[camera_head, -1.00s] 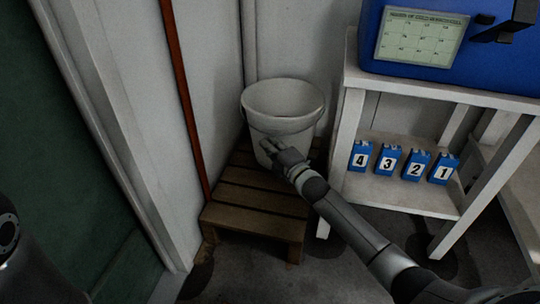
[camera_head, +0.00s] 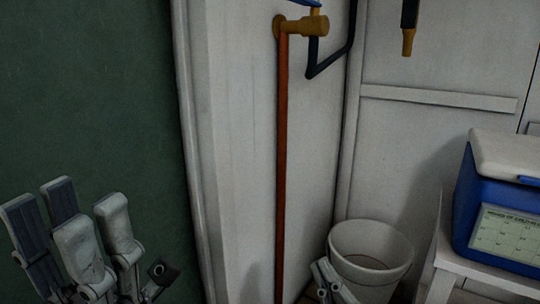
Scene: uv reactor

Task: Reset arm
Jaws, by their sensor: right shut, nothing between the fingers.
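My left gripper (camera_head: 72,238) is at the lower left of the head view, raised in front of the green surface. Its grey fingers point up and stand apart, with nothing seen between them. My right gripper (camera_head: 324,278) shows only in part at the bottom edge, in front of the white bucket (camera_head: 372,252). It is shut and empty. The rest of the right arm is below the frame, and I cannot tell whether the gripper touches the bucket.
A blue cooler (camera_head: 485,205) with a white lid stands on a white table (camera_head: 447,262) at the right. A red-brown pipe (camera_head: 282,170) with a brass tap (camera_head: 302,26) runs down the wall. A dark green surface (camera_head: 95,90) fills the left.

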